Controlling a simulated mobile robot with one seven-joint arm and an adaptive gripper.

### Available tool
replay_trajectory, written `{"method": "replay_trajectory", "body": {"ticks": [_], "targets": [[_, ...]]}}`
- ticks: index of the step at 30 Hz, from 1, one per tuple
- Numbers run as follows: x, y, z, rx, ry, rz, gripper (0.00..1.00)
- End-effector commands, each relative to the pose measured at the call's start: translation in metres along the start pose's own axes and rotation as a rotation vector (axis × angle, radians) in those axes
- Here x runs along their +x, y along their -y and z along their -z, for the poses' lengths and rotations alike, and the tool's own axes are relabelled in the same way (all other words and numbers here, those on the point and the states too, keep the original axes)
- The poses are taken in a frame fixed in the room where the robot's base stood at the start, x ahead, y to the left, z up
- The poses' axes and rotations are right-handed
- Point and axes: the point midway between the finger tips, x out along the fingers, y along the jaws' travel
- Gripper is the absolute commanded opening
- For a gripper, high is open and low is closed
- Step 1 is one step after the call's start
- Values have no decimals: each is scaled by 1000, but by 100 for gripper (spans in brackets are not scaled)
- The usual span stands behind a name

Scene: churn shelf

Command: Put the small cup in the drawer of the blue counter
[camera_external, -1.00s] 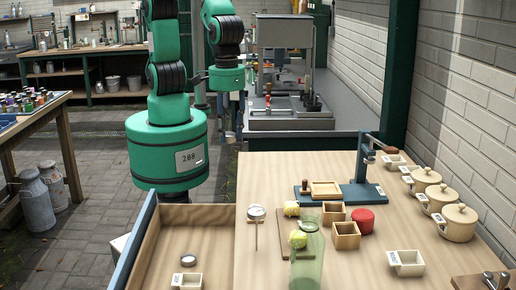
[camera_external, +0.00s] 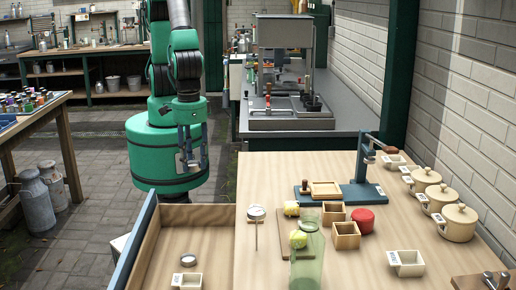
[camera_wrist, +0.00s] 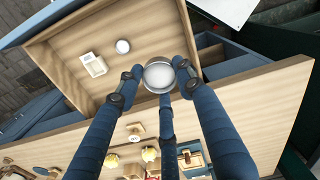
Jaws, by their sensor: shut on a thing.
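My gripper (camera_external: 190,158) is shut on a small silvery metal cup, held in the air beyond the far end of the open drawer in the external view. In the wrist view the cup (camera_wrist: 158,76) sits between the blue fingertips of my gripper (camera_wrist: 158,80). The open wooden drawer (camera_external: 207,215) extends left from the counter, with a blue outer front (camera_external: 142,235). The drawer (camera_wrist: 65,58) is at upper left in the wrist view. Inside it lie a small round metal piece (camera_external: 188,260) and a pale labelled square dish (camera_external: 187,281).
The wooden counter top (camera_external: 270,170) holds a glass jar (camera_external: 307,258), wooden boxes (camera_external: 347,235), a red round item (camera_external: 363,220), yellow lumps (camera_external: 292,208) and a blue press (camera_external: 365,185). Lidded cream pots (camera_external: 458,222) stand at right. Much of the drawer floor is clear.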

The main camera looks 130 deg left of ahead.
Motion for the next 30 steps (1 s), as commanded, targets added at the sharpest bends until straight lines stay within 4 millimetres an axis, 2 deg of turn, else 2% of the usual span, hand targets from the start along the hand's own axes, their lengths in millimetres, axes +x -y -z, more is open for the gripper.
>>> {"method": "replay_trajectory", "body": {"ticks": [1, 9, 15, 21, 30], "targets": [[17, 1, 0, 0, 0, 6, 15], [98, 1, 0, 0, 0, 6, 15], [138, 0, 0, 0, 0, 2, 15], [155, 0, 0, 0, 0, 1, 15], [157, -1, 0, 0, 0, 0, 15]]}}
